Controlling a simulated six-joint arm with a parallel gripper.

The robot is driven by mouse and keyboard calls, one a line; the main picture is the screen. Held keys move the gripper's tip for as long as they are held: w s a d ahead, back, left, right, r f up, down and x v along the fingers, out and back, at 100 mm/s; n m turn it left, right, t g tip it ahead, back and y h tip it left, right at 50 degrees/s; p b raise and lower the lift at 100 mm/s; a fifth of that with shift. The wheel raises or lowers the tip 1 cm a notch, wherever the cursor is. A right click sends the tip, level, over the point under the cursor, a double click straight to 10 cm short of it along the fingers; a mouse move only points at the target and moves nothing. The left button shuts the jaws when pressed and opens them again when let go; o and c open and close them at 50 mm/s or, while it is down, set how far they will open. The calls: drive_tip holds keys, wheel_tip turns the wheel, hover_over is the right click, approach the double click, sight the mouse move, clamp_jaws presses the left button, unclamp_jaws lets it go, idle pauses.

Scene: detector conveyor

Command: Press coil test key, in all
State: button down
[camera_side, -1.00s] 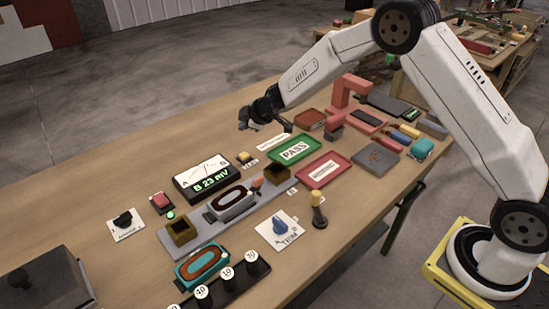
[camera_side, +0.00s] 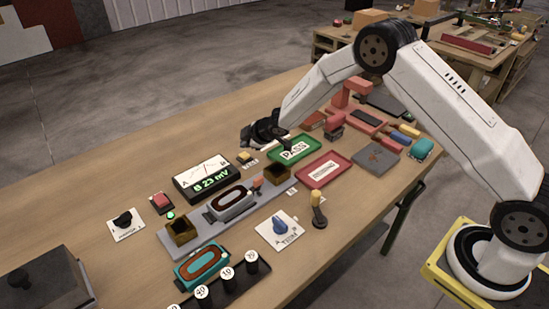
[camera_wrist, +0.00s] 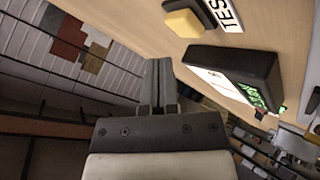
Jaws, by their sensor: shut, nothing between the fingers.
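A small yellow test key (camera_side: 244,156) on a dark base sits on the table, right of the meter, with a white label (camera_side: 251,164) beside it. In the wrist view the key (camera_wrist: 184,23) is near the top, and its label (camera_wrist: 224,14) shows part of the word TEST. The black meter (camera_side: 208,178) reads 23 mV in green digits; it also shows in the wrist view (camera_wrist: 240,70). My gripper (camera_side: 248,139) is above and slightly beyond the key, not touching it. Its fingers (camera_wrist: 160,65) are closed together and empty.
A coil (camera_side: 232,203) sits on a grey conveyor between two brown blocks. A green PASS tray (camera_side: 277,157) and a red tray (camera_side: 343,165) lie to the right. A red button (camera_side: 160,201) and a black knob (camera_side: 123,219) are left of the meter. The table's far side is clear.

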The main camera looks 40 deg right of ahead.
sight(247, 155)
drive_tip(key=shift+f, duration=0.65)
drive_tip(key=shift+f, duration=0.15)
idle(1.6)
drive_tip(key=shift+f, duration=0.25)
drive_tip(key=shift+f, duration=0.55)
idle(1.4)
drive_tip(key=shift+r, duration=0.95)
drive_tip(key=shift+r, duration=2.5)
